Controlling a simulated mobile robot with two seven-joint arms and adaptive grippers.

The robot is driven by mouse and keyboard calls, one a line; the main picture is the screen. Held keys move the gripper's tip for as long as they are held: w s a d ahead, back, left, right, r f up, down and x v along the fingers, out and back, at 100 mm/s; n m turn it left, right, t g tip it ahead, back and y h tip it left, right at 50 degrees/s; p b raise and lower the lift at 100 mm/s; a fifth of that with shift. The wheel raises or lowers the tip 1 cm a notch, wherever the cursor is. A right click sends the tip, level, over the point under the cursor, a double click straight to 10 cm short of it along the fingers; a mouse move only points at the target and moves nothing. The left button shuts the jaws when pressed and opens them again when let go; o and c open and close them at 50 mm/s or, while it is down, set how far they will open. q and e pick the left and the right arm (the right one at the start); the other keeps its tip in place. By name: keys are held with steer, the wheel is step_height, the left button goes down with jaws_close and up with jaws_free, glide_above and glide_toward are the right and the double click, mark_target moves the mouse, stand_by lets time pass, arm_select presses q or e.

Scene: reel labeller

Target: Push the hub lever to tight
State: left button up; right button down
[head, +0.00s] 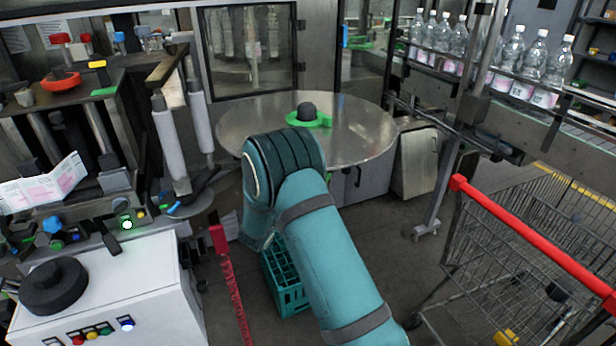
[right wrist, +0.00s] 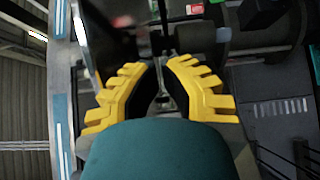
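The likely hub is a black knob (head: 307,110) with a green collar (head: 322,119) whose tab points right, on the round steel table (head: 350,145). I cannot tell for certain that this tab is the hub lever, nor its setting. My teal right arm rises in front of this table, and its gripper is hidden in the head view. In the right wrist view my right gripper (right wrist: 158,66) shows two yellow toothed fingers with dark inner sides, converging towards the tips. Whether the tips meet is unclear, and no held object can be made out. My left gripper is not in view.
A white cabinet (head: 150,290) with buttons and a black reel (head: 54,286) stands at left. A teal crate (head: 290,297) sits on the floor behind my arm. A wire cart (head: 500,250) with a red handle is at right. Bottles (head: 460,38) line a conveyor.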

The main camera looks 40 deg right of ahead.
steer(key=s+d+x, duration=0.1)
steer(key=s+x, duration=0.1)
steer(key=x, duration=1)
steer(key=shift+s+d+b, duration=0.2)
steer(key=shift+d+b, duration=0.1)
steer(key=shift+b, duration=0.05)
steer(key=d, duration=0.2)
steer(key=s+d, duration=0.2)
steer(key=d, duration=0.1)
steer(key=shift+d, duration=0.3)
steer(key=shift+f, duration=0.1)
